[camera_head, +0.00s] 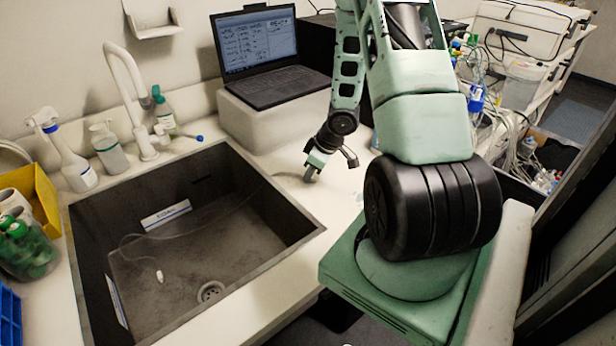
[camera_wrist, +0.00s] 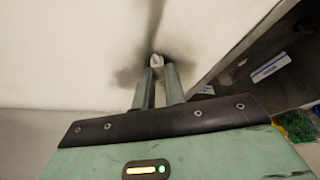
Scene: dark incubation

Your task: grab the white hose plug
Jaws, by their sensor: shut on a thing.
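My gripper (camera_head: 312,172) is low over the white counter, just right of the sink. In the wrist view, its fingers (camera_wrist: 157,70) are close together on a small white piece, which looks like the white hose plug (camera_wrist: 156,60). Only its tip shows beyond the fingertips. In the head view the held piece is too small and hidden to make out. A thin clear hose (camera_head: 190,222) runs across the sink and up toward its right rim. A small white end piece (camera_head: 159,276) lies on the sink floor.
The dark sink (camera_head: 285,232) is left of my gripper. A laptop (camera_head: 262,58) stands on a raised block behind. A tap (camera_head: 125,80) and bottles (camera_head: 108,148) line the back left. The counter around my gripper is mostly clear.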

